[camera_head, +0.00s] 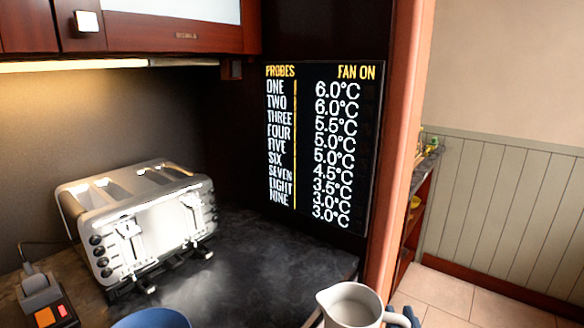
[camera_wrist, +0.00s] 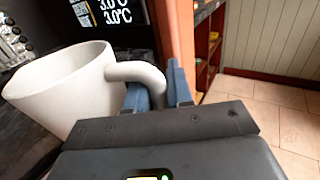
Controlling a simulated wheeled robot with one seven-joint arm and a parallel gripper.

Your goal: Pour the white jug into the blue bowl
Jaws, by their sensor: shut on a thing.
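The white jug (camera_head: 349,306) shows at the bottom of the head view, right of centre, near the counter's right end. It looks roughly upright there, and its lower part is cut off by the frame. In the wrist view the jug (camera_wrist: 62,92) fills the left side, with its handle towards my gripper. My gripper (camera_wrist: 160,88) has its blue-grey fingers shut on the jug's handle; a fingertip also shows at the head view's bottom edge. The blue bowl (camera_head: 151,319) shows only its top part at the bottom edge of the head view, left of the jug and apart from it.
A silver toaster (camera_head: 150,225) stands on the dark counter (camera_head: 270,240) behind the bowl. A black temperature display (camera_head: 322,145) stands behind the counter. Right of the counter is open tiled floor (camera_head: 480,300).

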